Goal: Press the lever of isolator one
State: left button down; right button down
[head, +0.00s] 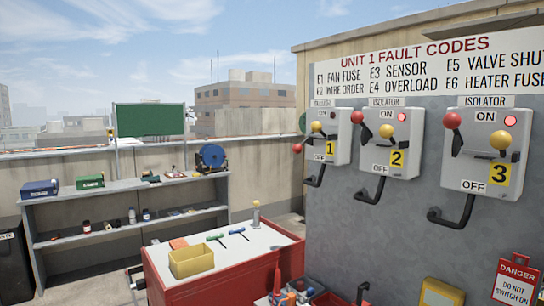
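Isolator one (329,135) is a light grey box at the left of a row of three on the grey wall panel, with a yellow "1" label. Its lever's red ball (297,148) stands out to the left at about mid-height of the box, lower than the red balls on the other two. A yellow ball (316,126) shows on its front. Its lamp (332,113) looks dark. Its OFF marking is partly hidden. Neither of my grippers is in view.
Isolator two (392,145) and isolator three (485,155) have lit red lamps and raised red balls. A red workbench (165,291) with a yellow bin (191,261) stands below left. A danger sign (515,282) is at lower right. The air before the panel is clear.

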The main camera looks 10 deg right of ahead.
aim_at(297, 148)
jog(key=i+j, duration=0.2)
jog(key=i, duration=0.3)
jog(key=i+j, duration=0.15)
jog(key=i, duration=0.35)
jog(key=j+u, duration=0.05)
